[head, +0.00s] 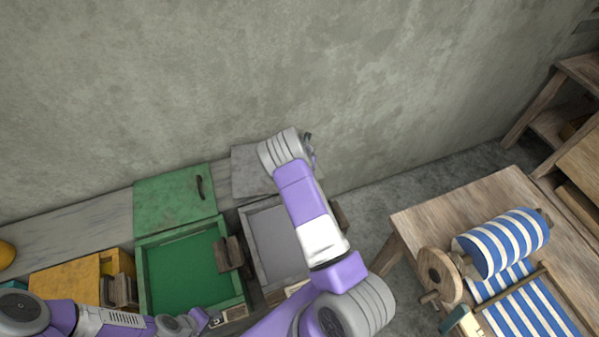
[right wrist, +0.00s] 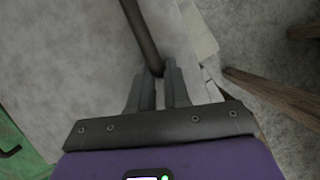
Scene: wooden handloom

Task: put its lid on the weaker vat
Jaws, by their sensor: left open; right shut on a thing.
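A green vat (head: 143,277) holds green liquid, and its green lid (head: 165,200) with a dark handle lies on the ledge behind it. To its right a grey vat (head: 256,266) holds flat grey liquid, partly hidden by my right arm. Its grey lid (head: 250,172) lies on the ledge behind it. My right gripper (right wrist: 158,88) is shut on the dark bar handle (right wrist: 140,35) of the grey lid (right wrist: 75,60); in the head view that grip is mostly hidden behind my wrist. My left gripper (head: 214,321) is open and empty, low over the front of the green vat.
A yellow vat (head: 116,264) with a yellow lid (head: 65,287) stands at the left. A wooden loom (head: 470,200) with blue-and-white striped cloth (head: 505,243) stands at the right. The concrete wall (head: 300,70) closes the back.

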